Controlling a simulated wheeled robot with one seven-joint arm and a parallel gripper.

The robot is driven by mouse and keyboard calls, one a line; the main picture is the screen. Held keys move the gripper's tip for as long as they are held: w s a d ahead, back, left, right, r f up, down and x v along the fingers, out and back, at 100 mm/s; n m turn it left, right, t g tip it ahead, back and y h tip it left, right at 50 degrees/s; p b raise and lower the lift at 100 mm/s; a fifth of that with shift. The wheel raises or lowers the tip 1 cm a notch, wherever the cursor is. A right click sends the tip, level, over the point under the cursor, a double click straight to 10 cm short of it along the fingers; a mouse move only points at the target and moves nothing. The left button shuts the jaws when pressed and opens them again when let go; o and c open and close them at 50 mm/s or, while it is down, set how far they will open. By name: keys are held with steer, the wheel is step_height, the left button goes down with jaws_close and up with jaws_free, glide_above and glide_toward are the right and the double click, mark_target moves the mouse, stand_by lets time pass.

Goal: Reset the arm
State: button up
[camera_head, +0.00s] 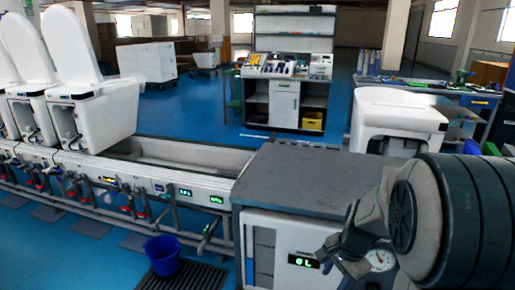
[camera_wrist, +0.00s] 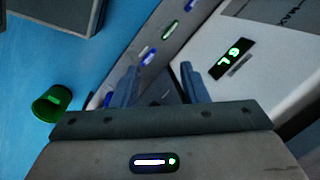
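My arm comes in at the lower right of the head view. My gripper (camera_head: 338,240) is in front of the grey-topped white cabinet (camera_head: 310,178), near its right front side. In the wrist view, the two fingers of my gripper (camera_wrist: 159,70) stand apart with a gap between them, and I see nothing held. The cabinet's lit green display (camera_head: 303,261) is close to the gripper in the head view. It also shows in the wrist view as a lit display (camera_wrist: 235,51) to the right of the fingers.
Several white toilets (camera_head: 105,115) stand on the test line (camera_head: 150,180) at left. Another white unit (camera_head: 397,118) is behind my arm. A blue bucket (camera_head: 162,256) is on the floor; a green container (camera_wrist: 52,103) shows in the wrist view. Blue floor lies open beyond the line.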

steer(key=s+a+r+n+p, duration=0.2)
steer(key=s+r+n+p, duration=0.2)
steer(key=r, duration=0.6)
steer(key=s+a+r+n+t+h+p, duration=0.1)
steer(key=s+a+r+n+p, duration=0.1)
steer(key=s+r+n+p, duration=0.3)
steer(key=s+r+n, duration=0.3)
steer(key=s+r, duration=0.1)
steer(key=r, duration=0.1)
steer(key=shift+s+a+r+t, duration=0.15)
steer(key=shift+s+a+t, duration=0.15)
steer(key=shift+s+a, duration=0.1)
steer(key=shift+c, duration=0.4)
steer(key=shift+a, duration=0.15)
